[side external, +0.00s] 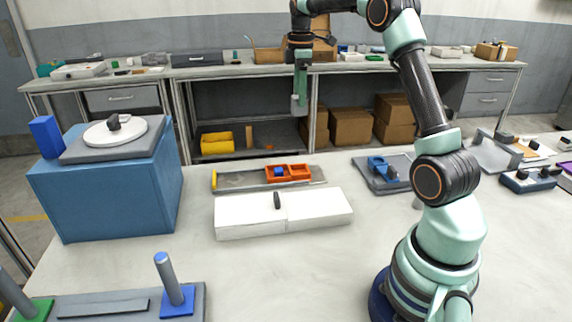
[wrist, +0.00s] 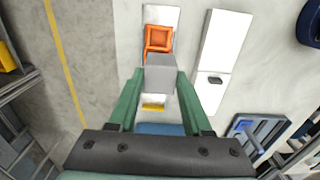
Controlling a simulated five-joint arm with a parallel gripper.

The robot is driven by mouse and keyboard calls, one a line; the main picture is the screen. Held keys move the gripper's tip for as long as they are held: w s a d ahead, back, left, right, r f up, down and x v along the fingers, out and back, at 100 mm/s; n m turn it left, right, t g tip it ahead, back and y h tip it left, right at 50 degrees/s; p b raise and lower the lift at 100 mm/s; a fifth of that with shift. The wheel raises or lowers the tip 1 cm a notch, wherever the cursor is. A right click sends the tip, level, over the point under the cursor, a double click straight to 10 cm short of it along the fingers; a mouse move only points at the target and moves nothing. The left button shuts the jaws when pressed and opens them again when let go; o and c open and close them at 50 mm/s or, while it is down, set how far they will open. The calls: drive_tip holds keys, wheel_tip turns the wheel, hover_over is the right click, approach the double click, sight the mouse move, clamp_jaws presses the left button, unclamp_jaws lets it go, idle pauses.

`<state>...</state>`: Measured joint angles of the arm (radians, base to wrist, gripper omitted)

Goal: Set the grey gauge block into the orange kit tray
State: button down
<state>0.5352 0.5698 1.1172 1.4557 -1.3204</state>
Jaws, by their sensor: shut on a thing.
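My gripper (side external: 300,92) hangs pointing down, high above the far edge of the near table. It is shut on the grey gauge block (side external: 297,106), which also shows between the green fingers in the wrist view (wrist: 160,75). The orange kit tray (side external: 300,179) sits on a grey plate on the table, below the block, with a blue piece (side external: 278,171) in its left compartment. In the wrist view the orange tray (wrist: 158,31) lies beyond the block, which hides its near part. The block is clear of the tray.
A long white box (side external: 252,223) with a dark knob lies in front of the tray's plate. A yellow round end (side external: 214,181) stands at the plate's left. A tall blue box (side external: 105,195) stands left. A grey fixture with a blue part (side external: 384,170) is right.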

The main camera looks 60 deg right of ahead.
drive_tip(key=shift+d+f, duration=0.3)
drive_tip(key=shift+f, duration=0.1)
wheel_tip(320, 180, down, 19)
drive_tip(key=shift+f, duration=0.15)
drive_tip(key=shift+c, duration=1.7)
unclamp_jaws()
drive_tip(key=shift+f, duration=0.1)
